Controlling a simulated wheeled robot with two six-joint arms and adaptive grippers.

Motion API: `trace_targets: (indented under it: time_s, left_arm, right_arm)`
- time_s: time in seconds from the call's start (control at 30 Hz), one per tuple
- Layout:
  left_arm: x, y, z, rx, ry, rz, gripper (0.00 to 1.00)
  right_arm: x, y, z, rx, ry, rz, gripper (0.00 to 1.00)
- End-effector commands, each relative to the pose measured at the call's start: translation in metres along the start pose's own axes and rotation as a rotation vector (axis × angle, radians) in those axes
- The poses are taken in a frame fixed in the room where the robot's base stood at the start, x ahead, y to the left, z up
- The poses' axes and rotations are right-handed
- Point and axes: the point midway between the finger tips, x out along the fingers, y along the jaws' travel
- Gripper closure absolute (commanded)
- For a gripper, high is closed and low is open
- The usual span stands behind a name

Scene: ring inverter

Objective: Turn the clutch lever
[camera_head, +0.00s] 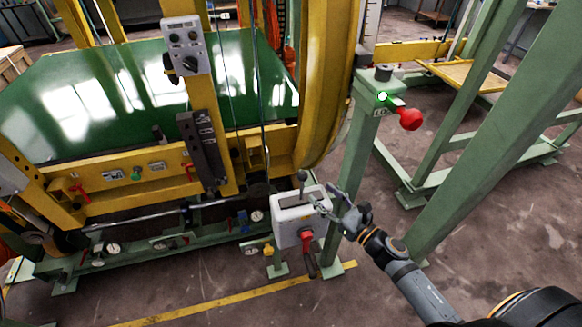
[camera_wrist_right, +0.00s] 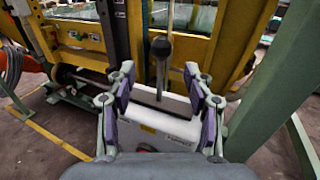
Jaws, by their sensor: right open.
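A lever with a dark round knob (camera_head: 302,177) stands up from the top of a light grey control box (camera_head: 291,213). In the right wrist view, the lever (camera_wrist_right: 160,62) rises from a slot in the top of the box (camera_wrist_right: 150,127). My right gripper (camera_head: 326,197) is at the right of the box top, near the lever. In the wrist view, the right gripper (camera_wrist_right: 158,80) is open, with the lever showing between its fingers. I cannot tell whether they touch it. My left gripper is not in view.
A red handle (camera_head: 306,237) is on the front of the box. A green post (camera_head: 351,160) with a red knob (camera_head: 410,119) stands to the right. A yellow machine frame (camera_head: 330,90) with a green table (camera_head: 100,95) lies behind. Open floor (camera_head: 200,285) is in front.

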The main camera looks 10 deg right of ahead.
Motion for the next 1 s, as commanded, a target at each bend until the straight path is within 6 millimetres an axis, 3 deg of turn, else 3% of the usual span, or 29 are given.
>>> trace_targets:
  time_s: [0.17, 0.27, 0.4, 0.6, 1.0]
  left_arm:
    - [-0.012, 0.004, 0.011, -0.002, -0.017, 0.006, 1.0]
    - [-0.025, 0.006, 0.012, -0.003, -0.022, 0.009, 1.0]
    - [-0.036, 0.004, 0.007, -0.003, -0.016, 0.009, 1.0]
    - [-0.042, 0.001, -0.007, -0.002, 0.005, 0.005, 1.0]
    - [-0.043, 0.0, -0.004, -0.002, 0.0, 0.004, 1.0]
  right_arm:
    - [0.012, -0.002, 0.005, 0.004, -0.004, -0.007, 0.47]
    - [0.032, -0.001, 0.007, 0.01, -0.004, -0.007, 0.47]
    - [0.064, -0.002, 0.005, 0.01, -0.003, -0.006, 0.47]
    - [0.095, -0.002, 0.001, 0.009, 0.0, -0.005, 0.47]
    - [0.105, -0.002, -0.001, 0.008, 0.001, -0.004, 0.49]
